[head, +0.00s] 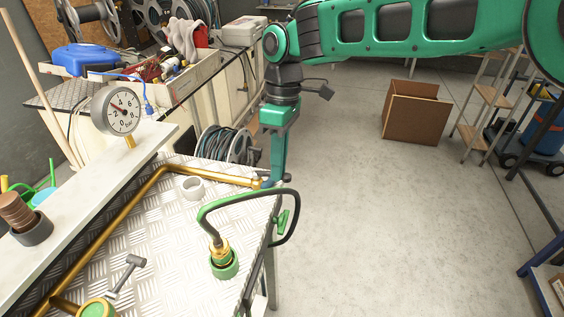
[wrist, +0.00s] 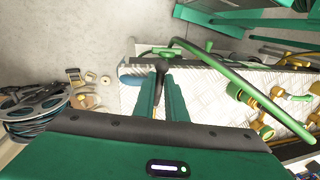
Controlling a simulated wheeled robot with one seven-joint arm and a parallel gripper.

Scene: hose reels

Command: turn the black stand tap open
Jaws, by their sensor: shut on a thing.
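My gripper (head: 277,180) points down at the far right corner of the metal bench, where the brass pipe (head: 210,174) ends. In the wrist view its two green fingers (wrist: 161,77) are closed on a dark piece, the black stand tap (wrist: 162,66). The fingers hide most of the tap in the head view, so how far its handle is turned cannot be told. A small blue part (wrist: 134,80) sits beside the fingertips. A green and black hose (head: 213,205) arches from a brass fitting (head: 220,247) past the bench edge near the gripper.
A grey T-handle (head: 126,272) and a pressure gauge (head: 121,110) stand to the left. The floor to the right is clear up to a cardboard box (head: 412,117).

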